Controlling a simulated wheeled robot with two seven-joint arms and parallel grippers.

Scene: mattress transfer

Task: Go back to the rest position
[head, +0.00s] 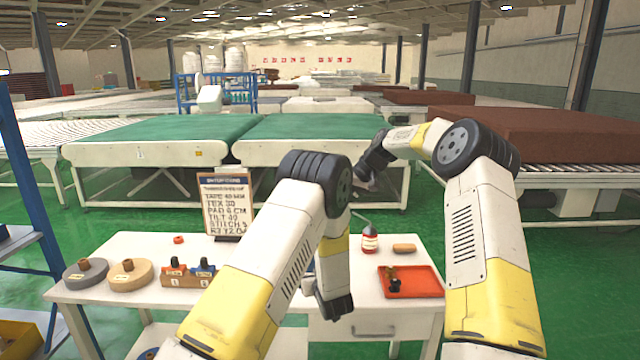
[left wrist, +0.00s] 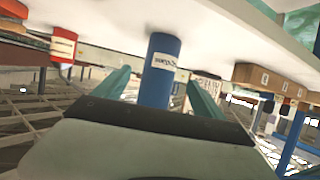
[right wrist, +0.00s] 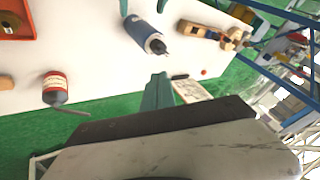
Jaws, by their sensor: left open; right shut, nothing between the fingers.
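My left arm (head: 290,240) bends down over the white table (head: 130,250); its fingertips are hidden in the head view. In the left wrist view my left gripper (left wrist: 158,80) is open, with a labelled blue cylinder (left wrist: 160,62) showing between its two teal fingers. I cannot tell whether they touch it. The cylinder also shows in the right wrist view (right wrist: 143,33). My right arm (head: 470,220) reaches forward and left. My right gripper (right wrist: 158,80) is shut and empty, above and beyond the table's far edge.
On the table are a sign card (head: 225,205), tape rolls (head: 130,275), a wooden block rack (head: 187,275), a red-labelled bottle (head: 370,241) and a red tray (head: 425,283). A blue shelf (head: 25,180) stands left. Green-topped conveyors (head: 160,140) lie beyond.

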